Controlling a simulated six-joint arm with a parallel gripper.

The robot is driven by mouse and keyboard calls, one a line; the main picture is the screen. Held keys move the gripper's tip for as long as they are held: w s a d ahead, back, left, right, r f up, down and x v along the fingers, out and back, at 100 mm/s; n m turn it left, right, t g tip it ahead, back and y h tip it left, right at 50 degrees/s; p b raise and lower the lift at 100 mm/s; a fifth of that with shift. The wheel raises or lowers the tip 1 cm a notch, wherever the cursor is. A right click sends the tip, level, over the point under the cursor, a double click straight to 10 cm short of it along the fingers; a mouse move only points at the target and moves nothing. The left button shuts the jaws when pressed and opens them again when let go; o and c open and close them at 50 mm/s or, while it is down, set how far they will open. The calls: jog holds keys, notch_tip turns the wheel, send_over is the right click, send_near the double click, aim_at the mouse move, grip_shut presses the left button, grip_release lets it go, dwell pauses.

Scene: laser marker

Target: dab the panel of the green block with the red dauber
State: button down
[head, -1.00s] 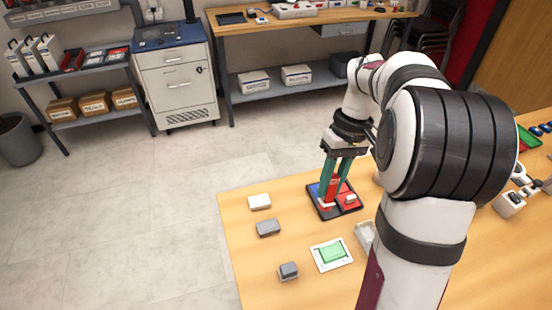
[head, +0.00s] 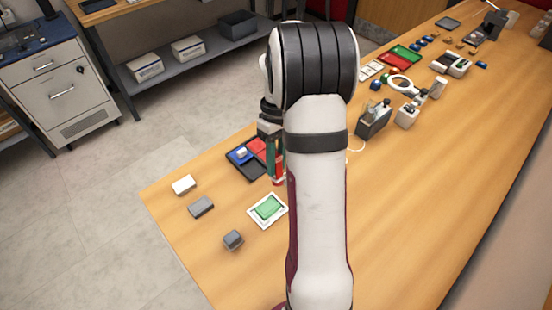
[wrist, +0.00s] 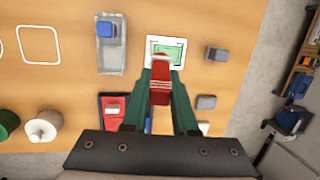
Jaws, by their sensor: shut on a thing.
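A green block or pad (head: 268,207) lies on a white square plate near the table's left edge; the wrist view shows its green panel (wrist: 172,50) beyond my fingertips. My gripper (head: 277,172) is shut on the red dauber (wrist: 160,88), held between its two green fingers. The dauber (head: 279,181) also shows low beside the plate's upper right corner in the head view. In the wrist view its end overlaps the near edge of the white plate. I cannot tell how high it is above the table. My arm hides part of the area right of the plate.
A dark tray (head: 237,167) with blue and red parts lies behind the plate. A white block (head: 183,184) and two grey blocks (head: 201,206) (head: 233,239) stand to the left. A grey holder with a blue block (wrist: 106,31) lies beside the plate. Bins and tools stand farther right.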

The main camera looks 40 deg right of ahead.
jog(key=shift+r, duration=0.3)
jog(key=shift+f, duration=3.95)
jog(key=shift+a+f, duration=0.1)
jog(key=shift+a, duration=3.3)
jog(key=shift+d, duration=3.45)
jog(key=shift+r, duration=4.1)
